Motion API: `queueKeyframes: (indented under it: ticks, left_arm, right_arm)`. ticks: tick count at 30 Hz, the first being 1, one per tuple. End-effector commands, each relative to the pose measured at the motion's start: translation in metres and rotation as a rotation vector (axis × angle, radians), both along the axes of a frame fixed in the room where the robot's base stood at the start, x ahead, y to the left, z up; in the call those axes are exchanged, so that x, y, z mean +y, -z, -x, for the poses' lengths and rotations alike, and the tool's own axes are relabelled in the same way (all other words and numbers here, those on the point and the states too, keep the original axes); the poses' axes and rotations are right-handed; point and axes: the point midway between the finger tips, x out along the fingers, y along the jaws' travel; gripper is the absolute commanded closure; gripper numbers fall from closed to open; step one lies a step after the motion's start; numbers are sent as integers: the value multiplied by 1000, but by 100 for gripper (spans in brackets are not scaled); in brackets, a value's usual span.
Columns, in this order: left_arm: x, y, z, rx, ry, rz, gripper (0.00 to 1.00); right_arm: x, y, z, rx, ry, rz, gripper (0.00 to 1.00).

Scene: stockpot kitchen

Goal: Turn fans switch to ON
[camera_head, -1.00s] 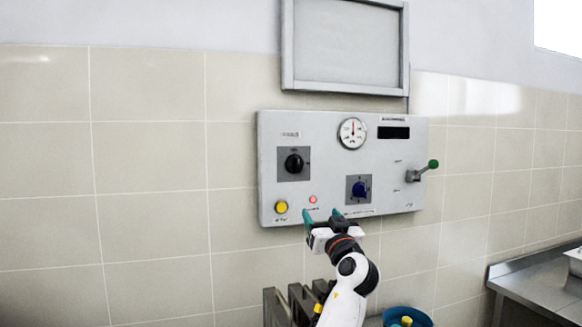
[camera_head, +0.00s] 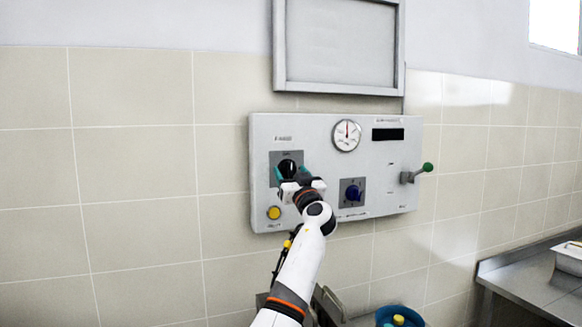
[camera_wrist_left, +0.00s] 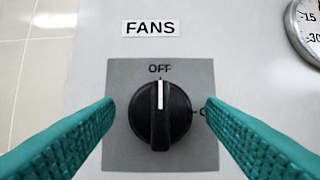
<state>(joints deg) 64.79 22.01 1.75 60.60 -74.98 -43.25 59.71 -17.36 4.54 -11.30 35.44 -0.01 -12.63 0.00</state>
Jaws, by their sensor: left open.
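The fans switch is a black rotary knob (camera_wrist_left: 160,115) on a grey square plate, under a label reading FANS. Its white pointer line points straight up at OFF in the left wrist view. In the head view the knob (camera_head: 287,167) is at the left of the control panel (camera_head: 385,205). My left gripper (camera_head: 292,175) is open, with its teal fingers (camera_wrist_left: 158,128) on either side of the knob. Gaps show between the fingers and the knob. A marking right of the knob is mostly hidden by the right-hand finger. My right gripper is not in view.
The panel also has a yellow button (camera_head: 274,213), a blue knob (camera_head: 353,193), a gauge (camera_head: 346,135) and a green-tipped lever (camera_head: 427,168). A metal counter (camera_head: 530,285) stands at the right, with a blue bucket (camera_head: 400,316) below the panel. The tiled wall left of the panel is clear.

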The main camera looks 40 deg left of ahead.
Motion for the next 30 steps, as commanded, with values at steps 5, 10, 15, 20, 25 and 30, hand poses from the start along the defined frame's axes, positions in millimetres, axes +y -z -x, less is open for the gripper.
queueKeyframes:
  ticks: [5, 10, 15, 20, 25, 30]
  left_arm:
    - [5, -3, -3, 0, 1, -1, 35]
    - [5, -2, -3, 0, 1, -1, 35]
    - [5, -2, -3, 0, 1, 0, 57]
    - [5, -2, -3, 0, 1, 0, 80]
    - [5, -2, -3, 9, 1, -6, 80]
    - [5, -2, -2, 52, 2, -27, 80]
  right_arm:
    - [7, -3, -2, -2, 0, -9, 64]
    - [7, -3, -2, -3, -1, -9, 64]
    - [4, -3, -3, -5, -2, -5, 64]
    - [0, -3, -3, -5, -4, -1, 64]
    - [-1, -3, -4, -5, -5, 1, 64]
    - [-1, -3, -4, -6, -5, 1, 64]
